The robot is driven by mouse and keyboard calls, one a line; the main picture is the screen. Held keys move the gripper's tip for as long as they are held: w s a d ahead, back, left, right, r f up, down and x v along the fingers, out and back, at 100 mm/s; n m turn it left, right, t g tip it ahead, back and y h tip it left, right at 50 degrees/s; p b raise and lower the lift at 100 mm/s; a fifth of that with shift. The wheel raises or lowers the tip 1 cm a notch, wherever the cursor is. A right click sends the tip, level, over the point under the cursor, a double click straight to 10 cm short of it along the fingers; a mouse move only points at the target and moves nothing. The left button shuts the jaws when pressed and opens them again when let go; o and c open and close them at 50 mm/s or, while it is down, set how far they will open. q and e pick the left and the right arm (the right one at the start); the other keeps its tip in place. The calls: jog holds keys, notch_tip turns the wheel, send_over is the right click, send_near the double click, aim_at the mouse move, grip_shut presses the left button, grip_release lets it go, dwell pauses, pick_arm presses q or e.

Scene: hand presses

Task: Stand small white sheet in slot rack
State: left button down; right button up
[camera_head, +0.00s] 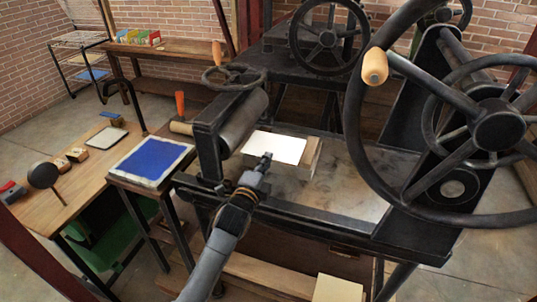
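The small white sheet (283,149) lies on or just above a pale board (311,155) on the bed of the large press, beside its roller. My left gripper (266,158) reaches in from below, its tips at the sheet's near left edge. The tips look narrow and close together, but I cannot tell whether they are shut on the sheet. A small rack-like holder (138,38) with upright coloured pieces stands on the wooden bench at the back left; it may be the slot rack, but its slots are too small to make out. My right gripper is not in view.
The press's big spoked wheel (498,125) and roller (243,120) flank the bed (345,185). A blue-topped stand (152,160) and a wooden table (70,188) with small tools are at left. A wire shelf (76,40) stands at far left. Open floor lies between.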

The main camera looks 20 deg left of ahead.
pick_arm(q)
jog(key=s+p, duration=0.5)
jog(key=s, duration=1.1)
jog(key=shift+a+r+p, duration=0.25)
jog(key=shift+a+p, duration=0.05)
jog(key=shift+p, duration=0.1)
jog(key=s+d+b, duration=0.1)
jog(key=s+b, duration=0.6)
jog(key=s, duration=0.5)
jog(key=shift+d+f+y+b, duration=0.3)
jog(key=shift+f, duration=0.05)
jog(key=shift+s, duration=0.1)
